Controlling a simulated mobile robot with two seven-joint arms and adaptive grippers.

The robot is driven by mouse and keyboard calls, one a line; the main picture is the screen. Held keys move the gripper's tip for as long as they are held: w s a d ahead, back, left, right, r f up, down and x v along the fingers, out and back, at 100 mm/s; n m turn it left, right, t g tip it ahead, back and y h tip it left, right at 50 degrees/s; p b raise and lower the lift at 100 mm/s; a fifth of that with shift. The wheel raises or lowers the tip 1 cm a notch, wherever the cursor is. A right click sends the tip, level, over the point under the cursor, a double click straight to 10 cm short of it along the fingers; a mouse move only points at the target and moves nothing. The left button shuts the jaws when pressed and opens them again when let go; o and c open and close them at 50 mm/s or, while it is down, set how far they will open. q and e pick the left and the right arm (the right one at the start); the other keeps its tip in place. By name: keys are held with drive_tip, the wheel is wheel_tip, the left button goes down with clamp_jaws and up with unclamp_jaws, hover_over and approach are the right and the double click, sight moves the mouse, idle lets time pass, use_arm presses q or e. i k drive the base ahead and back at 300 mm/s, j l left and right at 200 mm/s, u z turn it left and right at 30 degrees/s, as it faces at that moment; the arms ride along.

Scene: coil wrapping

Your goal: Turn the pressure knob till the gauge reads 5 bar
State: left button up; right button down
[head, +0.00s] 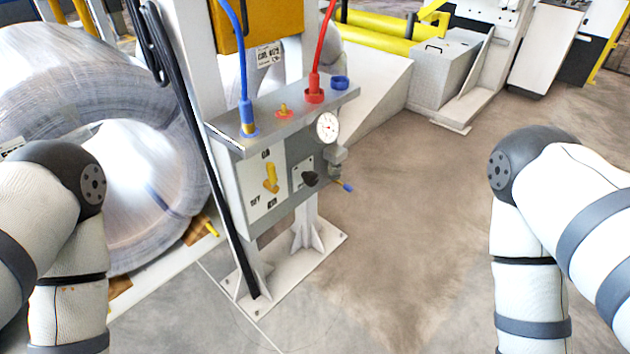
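A grey control box (225,165) is mounted on a white post in the middle of the head view. A black knob (310,179), which looks like the pressure knob, sits low on its front right. A round white gauge (327,127) sits above and right of the knob; its dial is too small to read. A yellow lever (271,178) is on a white plate left of the knob. My arms show at the left and right edges, both apart from the box. Neither gripper is in view.
Blue hose (234,50) and red hose (325,45) plug into the box top. A large wrapped coil (150,180) stands close on the left. The post's white base plate (285,290) is bolted to the floor. Floor right of the box is clear.

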sight(310, 178)
drive_tip(key=i+l+z, duration=0.15)
drive_tip(key=i, duration=0.25)
drive_tip(key=i+l+z, duration=0.1)
drive_tip(key=i+l, duration=0.15)
drive_tip(key=i, duration=0.2)
